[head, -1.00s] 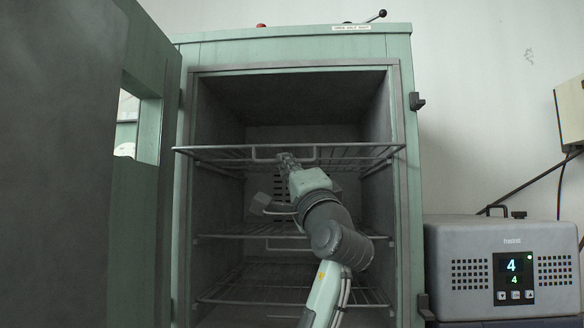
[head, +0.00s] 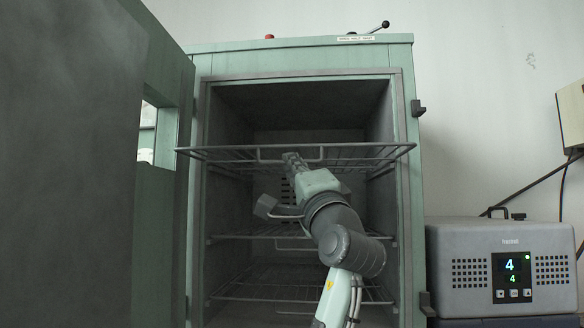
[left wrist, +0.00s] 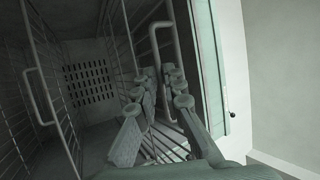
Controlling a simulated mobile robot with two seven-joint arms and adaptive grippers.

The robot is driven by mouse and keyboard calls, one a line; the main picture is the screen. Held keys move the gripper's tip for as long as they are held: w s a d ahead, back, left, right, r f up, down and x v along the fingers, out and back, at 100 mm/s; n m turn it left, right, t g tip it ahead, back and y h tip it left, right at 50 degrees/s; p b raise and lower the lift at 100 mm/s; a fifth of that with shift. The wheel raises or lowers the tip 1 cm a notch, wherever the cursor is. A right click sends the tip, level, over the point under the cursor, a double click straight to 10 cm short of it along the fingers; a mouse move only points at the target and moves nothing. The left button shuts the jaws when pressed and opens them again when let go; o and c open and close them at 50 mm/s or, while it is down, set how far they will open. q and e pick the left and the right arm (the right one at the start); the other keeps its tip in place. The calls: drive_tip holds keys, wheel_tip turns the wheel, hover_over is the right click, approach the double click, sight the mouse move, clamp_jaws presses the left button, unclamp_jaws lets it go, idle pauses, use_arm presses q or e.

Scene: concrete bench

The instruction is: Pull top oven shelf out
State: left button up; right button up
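The top oven shelf (head: 365,152), a wire rack with a raised loop at its front, juts out past the oven's front frame. My left gripper (head: 291,158) reaches up to the front loop from below. In the left wrist view, which is turned sideways, the fingers (left wrist: 161,78) meet at the shelf's loop handle (left wrist: 155,42). They look closed on it, though the contact itself is partly hidden. My right gripper is in neither view.
The oven (head: 408,190) stands open, its door (head: 85,170) swung out at the left. A middle shelf (head: 230,237) and a lower shelf (head: 240,293) sit inside. A grey box with a display (head: 465,265) stands at the right.

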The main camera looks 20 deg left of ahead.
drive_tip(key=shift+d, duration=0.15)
use_arm(q)
drive_tip(key=v, duration=1.2)
